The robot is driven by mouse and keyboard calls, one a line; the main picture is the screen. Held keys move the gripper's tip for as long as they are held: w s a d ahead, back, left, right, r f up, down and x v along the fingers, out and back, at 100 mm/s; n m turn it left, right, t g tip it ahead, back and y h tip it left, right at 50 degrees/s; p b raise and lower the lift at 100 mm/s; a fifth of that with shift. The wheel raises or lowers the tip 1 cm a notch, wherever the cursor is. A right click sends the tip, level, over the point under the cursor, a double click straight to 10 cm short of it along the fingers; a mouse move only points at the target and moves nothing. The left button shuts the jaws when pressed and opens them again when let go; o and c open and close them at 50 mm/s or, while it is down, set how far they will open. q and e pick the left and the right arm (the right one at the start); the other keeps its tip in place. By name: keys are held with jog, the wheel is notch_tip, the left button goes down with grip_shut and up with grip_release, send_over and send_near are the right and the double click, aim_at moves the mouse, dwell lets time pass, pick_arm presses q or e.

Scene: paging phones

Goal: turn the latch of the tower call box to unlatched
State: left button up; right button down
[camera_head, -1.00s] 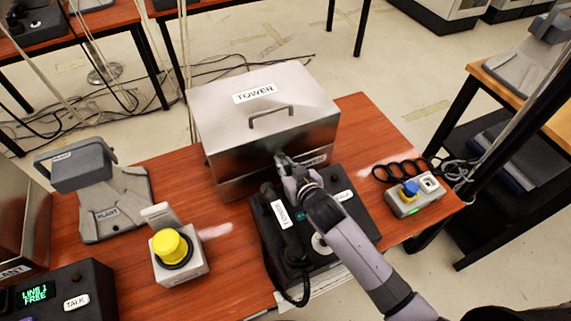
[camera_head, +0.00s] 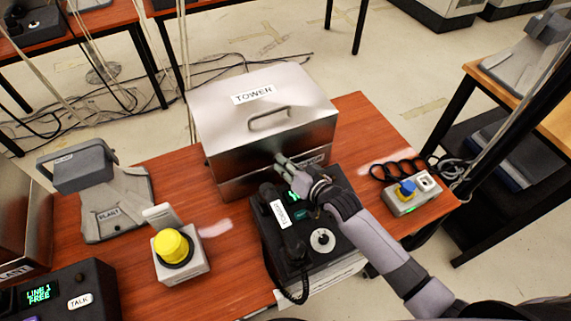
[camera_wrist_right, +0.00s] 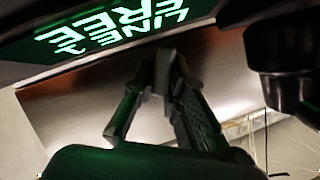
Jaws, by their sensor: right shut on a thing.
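The tower call box (camera_head: 225,145) is a metal box with a TOWER label and a handle on its closed lid, in the middle of the table in the head view. My right gripper (camera_head: 281,160) reaches its front face from the lower right. In the wrist view, my right gripper's fingers (camera_wrist_right: 162,82) are shut on a small grey piece, the latch (camera_wrist_right: 163,70), on the metal face. In the head view the fingers hide the latch, and its angle is hard to tell. My left gripper is not in view.
Bare table shows left of the tower box.

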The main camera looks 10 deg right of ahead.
jog(key=shift+m+y, duration=0.4)
dwell(0.3)
jog(key=c, duration=1.6)
grip_release()
jog(key=v, duration=1.2)
